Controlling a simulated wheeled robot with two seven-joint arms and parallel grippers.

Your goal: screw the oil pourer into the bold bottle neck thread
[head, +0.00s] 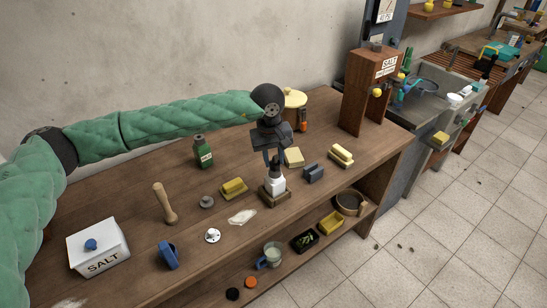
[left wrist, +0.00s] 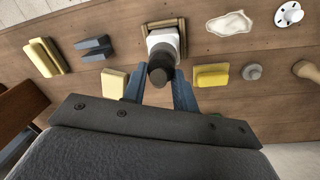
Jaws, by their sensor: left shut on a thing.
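The white bottle (head: 275,186) stands upright in a square wooden holder (head: 274,200) on the bench. My left gripper (head: 274,163) is directly above it, pointing down, shut on the dark oil pourer (head: 275,170). In the left wrist view the pourer (left wrist: 161,68) shows as a black round piece between the two blue-grey fingers, and the bottle (left wrist: 163,42) shows just beyond it in the holder (left wrist: 181,34). The pourer lines up closely over the bottle in the head view. The neck thread is hidden, so I cannot tell whether it is engaged. My right gripper is not in view.
Yellow blocks (head: 233,188), a grey-blue block (head: 313,173), a green bottle (head: 203,151) and a wooden pestle (head: 164,203) surround the holder. A salt box (head: 98,247) stands at the left. A lower shelf holds a mug (head: 272,254) and trays. Bare bench lies between the items.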

